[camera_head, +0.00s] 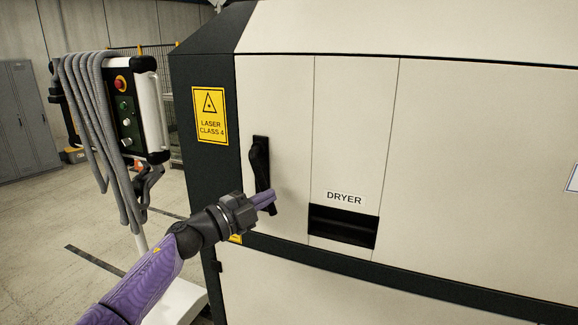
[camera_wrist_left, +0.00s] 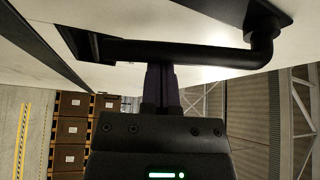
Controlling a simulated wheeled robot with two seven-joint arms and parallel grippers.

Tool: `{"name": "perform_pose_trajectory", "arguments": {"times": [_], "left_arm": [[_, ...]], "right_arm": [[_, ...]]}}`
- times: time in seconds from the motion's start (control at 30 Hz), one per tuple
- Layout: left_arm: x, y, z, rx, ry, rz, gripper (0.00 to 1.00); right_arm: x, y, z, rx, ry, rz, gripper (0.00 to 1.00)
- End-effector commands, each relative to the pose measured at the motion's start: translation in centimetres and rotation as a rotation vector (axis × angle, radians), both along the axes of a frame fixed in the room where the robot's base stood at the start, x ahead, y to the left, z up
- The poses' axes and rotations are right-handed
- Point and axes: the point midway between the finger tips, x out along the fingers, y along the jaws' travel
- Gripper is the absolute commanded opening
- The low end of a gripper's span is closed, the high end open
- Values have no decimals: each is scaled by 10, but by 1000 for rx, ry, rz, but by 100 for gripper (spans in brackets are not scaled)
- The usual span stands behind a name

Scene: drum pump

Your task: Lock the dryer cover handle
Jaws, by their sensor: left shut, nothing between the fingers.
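The dryer cover handle (camera_head: 260,165) is a black lever on a black plate, set on the cream panel left of the DRYER label (camera_head: 344,198). In the head view it hangs about upright. My left gripper (camera_head: 270,200) is shut and empty, with its fingertips at the lower part of the handle. In the left wrist view the handle bar (camera_wrist_left: 190,52) runs across the picture just beyond the shut fingers (camera_wrist_left: 161,75). The fingertips look very close to the bar; I cannot tell whether they touch. My right gripper is not in view.
A dark recessed slot (camera_head: 343,227) sits below the DRYER label. A yellow laser warning sign (camera_head: 209,115) is on the dark side panel. A control pendant (camera_head: 128,110) with grey hoses (camera_head: 95,130) stands to the left. Open floor lies at the left.

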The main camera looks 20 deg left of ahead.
Motion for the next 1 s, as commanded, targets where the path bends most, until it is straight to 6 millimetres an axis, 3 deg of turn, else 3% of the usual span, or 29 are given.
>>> {"name": "perform_pose_trajectory", "arguments": {"times": [0.4,1.0], "left_arm": [[1,22,-6,256,-15,3,0],[2,28,-8,330,-19,1,0]], "right_arm": [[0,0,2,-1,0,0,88],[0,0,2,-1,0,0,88]]}}
